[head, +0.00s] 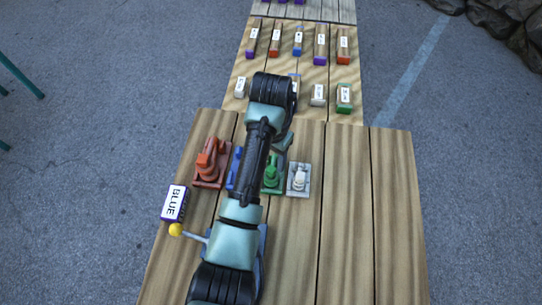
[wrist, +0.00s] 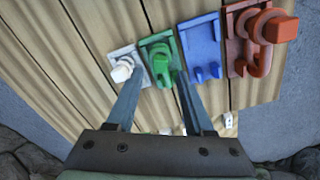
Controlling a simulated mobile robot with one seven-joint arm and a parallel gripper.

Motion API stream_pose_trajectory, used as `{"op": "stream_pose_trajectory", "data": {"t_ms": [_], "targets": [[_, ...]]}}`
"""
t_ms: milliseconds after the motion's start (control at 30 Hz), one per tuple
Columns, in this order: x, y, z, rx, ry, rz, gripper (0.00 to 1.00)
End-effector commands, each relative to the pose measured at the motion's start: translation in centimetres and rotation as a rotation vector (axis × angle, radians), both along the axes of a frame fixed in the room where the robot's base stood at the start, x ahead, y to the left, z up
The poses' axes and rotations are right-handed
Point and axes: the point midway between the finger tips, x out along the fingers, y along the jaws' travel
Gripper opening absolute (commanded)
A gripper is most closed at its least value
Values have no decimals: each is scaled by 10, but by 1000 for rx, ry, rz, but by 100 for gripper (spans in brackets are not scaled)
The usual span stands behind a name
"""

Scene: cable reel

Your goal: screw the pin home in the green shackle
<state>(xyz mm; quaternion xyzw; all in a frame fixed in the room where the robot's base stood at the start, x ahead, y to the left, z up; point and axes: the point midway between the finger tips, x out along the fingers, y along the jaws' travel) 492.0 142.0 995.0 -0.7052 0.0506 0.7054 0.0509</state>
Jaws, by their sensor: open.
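The green shackle (head: 272,180) stands on a green base on the wooden table, between the blue one and the white one. In the wrist view the green shackle (wrist: 160,62) lies between and just beyond the tips of my gripper (wrist: 158,82). My gripper's two fingers are spread apart with nothing held between them. A rounded green part faces the camera; I cannot tell how far the pin is screwed in. In the head view my arm covers part of the row and hides the fingertips.
A box labelled BLUE (head: 173,203) and a yellow ball (head: 176,229) are at the left edge. Labelled blocks (head: 297,42) line the far board. The table's right side is clear.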

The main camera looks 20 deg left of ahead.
Motion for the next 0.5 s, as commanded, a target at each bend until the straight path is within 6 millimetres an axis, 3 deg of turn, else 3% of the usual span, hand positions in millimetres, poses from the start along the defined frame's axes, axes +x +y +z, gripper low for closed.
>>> {"op": "stream_pose_trajectory", "data": {"t_ms": [500], "targets": [[0, -1, -20, -1, 0, -3, 52]]}}
